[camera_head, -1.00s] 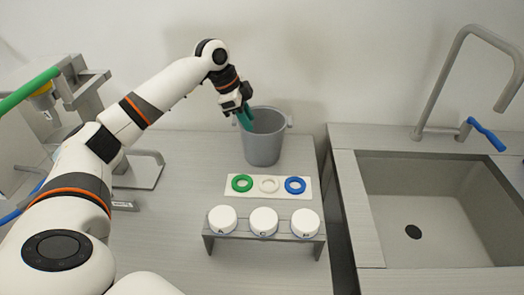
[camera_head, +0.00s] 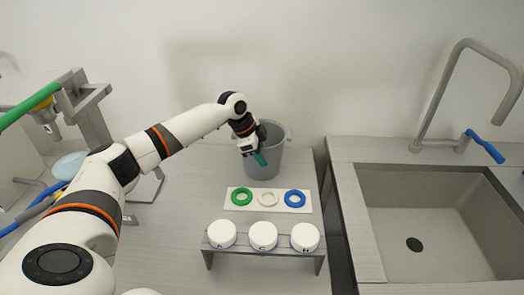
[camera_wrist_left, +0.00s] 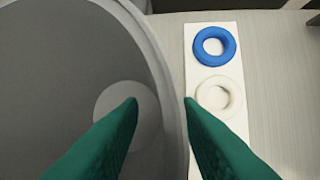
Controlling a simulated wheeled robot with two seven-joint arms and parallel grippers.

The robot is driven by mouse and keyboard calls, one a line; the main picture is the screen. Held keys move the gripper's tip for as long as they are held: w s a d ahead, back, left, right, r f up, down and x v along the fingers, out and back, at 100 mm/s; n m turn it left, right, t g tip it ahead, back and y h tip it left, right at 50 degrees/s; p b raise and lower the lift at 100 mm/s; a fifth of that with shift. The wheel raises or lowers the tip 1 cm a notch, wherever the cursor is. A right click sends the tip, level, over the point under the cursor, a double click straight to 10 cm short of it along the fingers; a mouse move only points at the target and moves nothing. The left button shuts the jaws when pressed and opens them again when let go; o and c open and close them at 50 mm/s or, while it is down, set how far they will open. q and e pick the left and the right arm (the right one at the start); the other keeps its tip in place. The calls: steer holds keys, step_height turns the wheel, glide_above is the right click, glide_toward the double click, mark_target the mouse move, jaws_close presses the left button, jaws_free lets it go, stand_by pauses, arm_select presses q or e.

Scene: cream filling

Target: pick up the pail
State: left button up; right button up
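The grey pail (camera_head: 263,160) stands upright near the back of the counter, against the wall side. In the left wrist view its rim and wall (camera_wrist_left: 160,60) run down between my two green fingers, with the inside of the pail on the left. My left gripper (camera_head: 258,158) is at the pail's near left side; in the wrist view its fingertips (camera_wrist_left: 162,101) are apart, one over the pail's opening and one outside the wall. I cannot tell whether either finger touches the wall. My right gripper is not in view.
In front of the pail lies a white plate (camera_head: 310,207) with green, white and blue rings. Nearer stands a grey rack (camera_head: 265,250) with three white-lidded containers. A sink (camera_head: 430,220) with a tap (camera_head: 440,95) is at right. A machine (camera_head: 90,110) stands at left.

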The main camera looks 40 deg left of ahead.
arm_select(q)
steer(key=shift+w+f, duration=0.15)
steer(key=shift+f, duration=0.25)
steer(key=shift+c, duration=0.4)
jaws_close()
steer(key=shift+r, duration=0.15)
